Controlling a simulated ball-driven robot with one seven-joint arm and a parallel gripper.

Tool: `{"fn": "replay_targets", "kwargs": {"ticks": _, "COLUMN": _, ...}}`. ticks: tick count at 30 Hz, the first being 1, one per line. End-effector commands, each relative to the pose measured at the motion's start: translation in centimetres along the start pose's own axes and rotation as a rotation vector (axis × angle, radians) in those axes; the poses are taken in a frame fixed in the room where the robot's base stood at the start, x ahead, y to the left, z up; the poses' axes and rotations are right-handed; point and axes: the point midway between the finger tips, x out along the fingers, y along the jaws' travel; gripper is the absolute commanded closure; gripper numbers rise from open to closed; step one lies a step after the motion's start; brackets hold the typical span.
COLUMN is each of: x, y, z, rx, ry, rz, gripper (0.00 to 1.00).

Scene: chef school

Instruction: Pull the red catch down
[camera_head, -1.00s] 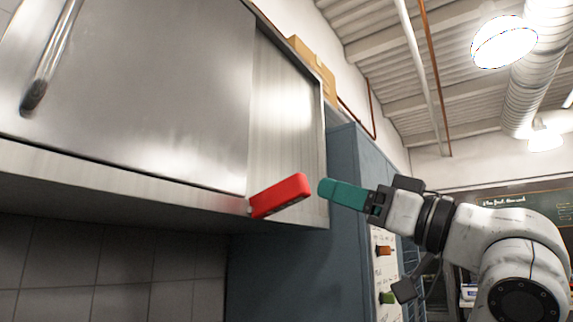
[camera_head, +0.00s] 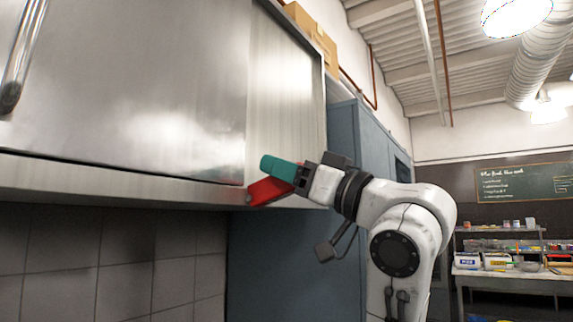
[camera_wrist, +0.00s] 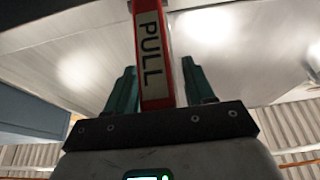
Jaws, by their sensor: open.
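The red catch (camera_head: 268,190) sticks out from the lower right corner of the steel wall cabinet (camera_head: 130,90). In the head view its outer part is hidden behind my gripper (camera_head: 270,165). In the wrist view the red catch (camera_wrist: 169,30), with a pale "PULL" label, lies between the two teal fingers of my gripper (camera_wrist: 160,85).
A tall blue cabinet (camera_head: 295,260) stands right behind the catch. Cardboard boxes (camera_head: 312,35) sit on top of the steel cabinet. A tiled wall (camera_head: 110,265) is below it. A shelf with supplies (camera_head: 510,245) and a chalkboard (camera_head: 522,183) are far off at right.

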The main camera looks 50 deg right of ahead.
Motion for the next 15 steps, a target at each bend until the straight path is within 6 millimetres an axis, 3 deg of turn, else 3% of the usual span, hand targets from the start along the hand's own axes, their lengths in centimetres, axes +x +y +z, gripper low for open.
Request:
{"fn": "replay_targets", "kwargs": {"ticks": 9, "x": 0.2, "y": -0.03, "z": -0.01, "rx": -0.001, "ry": 0.001, "rz": 0.0, "gripper": 0.48}}
{"fn": "replay_targets", "kwargs": {"ticks": 15, "x": 0.18, "y": -0.02, "z": -0.02, "rx": 0.0, "ry": 0.001, "rz": 0.0, "gripper": 0.67}}
